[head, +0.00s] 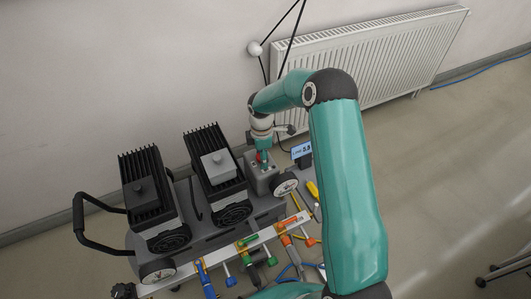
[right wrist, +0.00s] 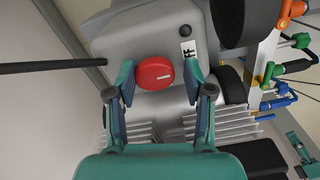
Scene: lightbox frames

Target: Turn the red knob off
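The red knob (right wrist: 155,73) is round, with a small pale mark on its face, and sits on a grey box (right wrist: 120,40). A white label reading "FF" (right wrist: 187,48), partly cut off, and a dark round button are beside it. In the right wrist view my right gripper (right wrist: 158,76) is open, its fingers on either side of the knob with gaps visible. In the head view the right gripper (head: 263,148) points down over the grey box (head: 262,179), and only a sliver of red shows by the fingers. My left gripper is not in view.
Two black finned units (head: 146,188) (head: 213,165) stand left of the box. A round gauge (head: 286,184) and a small blue display (head: 302,150) are just right of it. A white radiator (head: 370,65) hangs on the wall behind.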

